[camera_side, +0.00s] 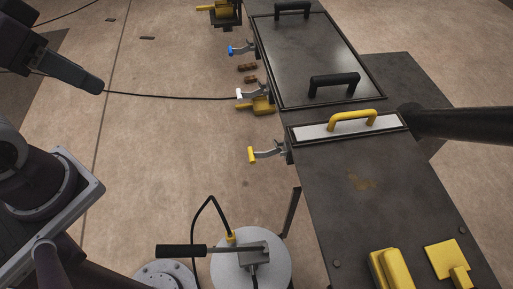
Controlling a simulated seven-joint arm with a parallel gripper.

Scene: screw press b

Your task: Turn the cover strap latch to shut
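Along the left edge of the dark bench are several small lever latches. One has a yellow tip (252,154), level with a narrow light strip that carries a yellow handle (352,120). Its lever sticks out left from the bench edge. Another latch has a white tip (239,94), and a third has a blue tip (230,50); both sit beside the large framed cover (310,60). The frames do not show which is the strap latch. The dark end of my arm, apparently my gripper (92,85), is at upper left, apart from all latches. Its fingers cannot be told apart.
Black handles (335,82) stand on the large cover. Yellow blocks (390,270) sit on the bench's near end. A round grey base with a black lever (181,251) stands below. A thin cable crosses the floor (160,180); the floor left of the latches is mostly clear.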

